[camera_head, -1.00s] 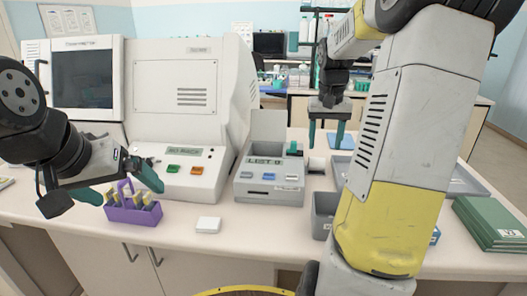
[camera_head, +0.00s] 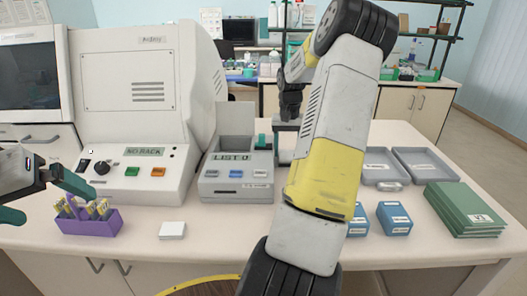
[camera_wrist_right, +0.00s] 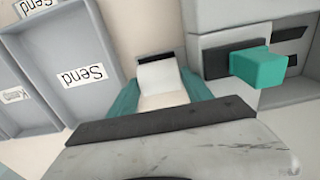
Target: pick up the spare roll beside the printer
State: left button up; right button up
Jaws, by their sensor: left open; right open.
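The spare roll (camera_wrist_right: 158,75) is white with a dark end and stands on the counter in the right wrist view. My right gripper (camera_wrist_right: 160,95) is open, with its teal fingers on either side of the near part of the roll; I cannot tell if they touch it. In the head view my right arm hides the roll and most of that gripper (camera_head: 287,126). The grey printer (camera_head: 236,172) labelled "LIST 0" stands just left of it, with a teal part that also shows in the wrist view (camera_wrist_right: 258,68). My left gripper (camera_head: 42,200) is open and empty at the left edge.
A purple rack (camera_head: 88,222) of slides and a white block (camera_head: 172,230) lie at the front left. The large machine (camera_head: 135,120) reads "NO RACK". Grey trays (camera_head: 425,165), blue boxes (camera_head: 394,218) and green folders (camera_head: 463,208) occupy the right.

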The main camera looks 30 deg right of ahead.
jog(key=shift+f, duration=0.9)
jog(key=c, duration=1)
jog(key=shift+c, duration=0.2)
jog(key=shift+r, duration=0.15)
